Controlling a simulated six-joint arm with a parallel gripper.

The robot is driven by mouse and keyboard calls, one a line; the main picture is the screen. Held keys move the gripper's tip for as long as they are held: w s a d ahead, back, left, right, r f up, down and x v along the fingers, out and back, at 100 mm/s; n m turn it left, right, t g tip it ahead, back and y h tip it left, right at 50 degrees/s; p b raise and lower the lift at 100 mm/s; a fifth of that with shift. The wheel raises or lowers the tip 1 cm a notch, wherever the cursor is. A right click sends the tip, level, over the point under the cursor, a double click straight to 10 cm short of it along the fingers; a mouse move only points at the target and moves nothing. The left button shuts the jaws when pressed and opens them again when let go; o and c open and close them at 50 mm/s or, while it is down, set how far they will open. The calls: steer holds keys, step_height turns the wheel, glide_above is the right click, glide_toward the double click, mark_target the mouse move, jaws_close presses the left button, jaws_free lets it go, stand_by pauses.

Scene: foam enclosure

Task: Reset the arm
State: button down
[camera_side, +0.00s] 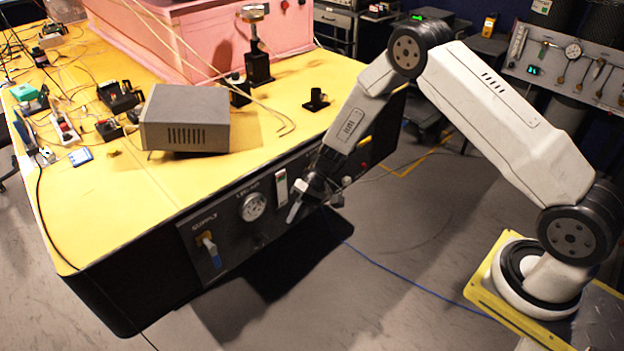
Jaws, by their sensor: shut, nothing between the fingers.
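My arm rises from its base on the right, bends at the top and reaches down and left to the front of the yellow-topped bench. My gripper (294,211) is small and dark in this view, with a light fingertip. It is shut with nothing between the fingers. It is in front of the bench's dark front panel, close to the round gauge's right side. I cannot tell whether it touches the panel.
The bench's front panel holds a "SUPPLY" valve (209,248) and a round gauge (253,207). On the yellow bench top (120,200) are a grey box (186,118), black mounts, cables and a pink foam enclosure (215,40). Open floor (420,230) lies between bench and base.

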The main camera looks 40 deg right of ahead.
steer(key=s+d+r+n+t+h, duration=0.1)
steer(key=s+d+r+h, duration=0.3)
steer(key=s+r, duration=0.4)
steer(key=s+d+r+t+h, duration=0.2)
steer(key=s+d+r+h, duration=0.2)
steer(key=s+r, duration=0.4)
steer(key=shift+s+d+n+h, duration=0.15)
steer(key=shift+s+n+h, duration=0.25)
steer(key=shift+s+h, duration=0.5)
